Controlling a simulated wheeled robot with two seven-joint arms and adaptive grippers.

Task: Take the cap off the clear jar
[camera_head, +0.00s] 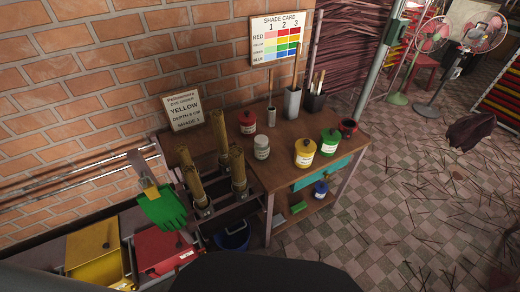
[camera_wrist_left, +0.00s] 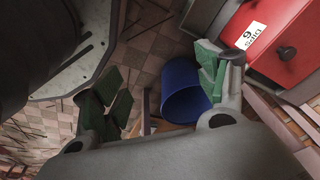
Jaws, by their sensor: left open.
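The clear jar (camera_head: 262,150) stands upright on the wooden bench, with a pale label and a greyish-green cap (camera_head: 262,140) on its top. It stands between the red-lidded jar and the yellow jar. My left gripper (camera_wrist_left: 160,80) shows only in the left wrist view. Its green-padded fingers are apart, with nothing held between them. A blue bucket and floor tiles show beyond the fingers, and the clear jar is not in that view. My right gripper is in neither view.
Close around the clear jar are a red jar (camera_head: 247,122), a yellow jar (camera_head: 305,153) and a green jar (camera_head: 330,141). Tall brass tubes (camera_head: 238,168) rise left of the bench (camera_head: 283,176). A blue bucket (camera_head: 232,236) and red bin (camera_head: 160,250) are lower left.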

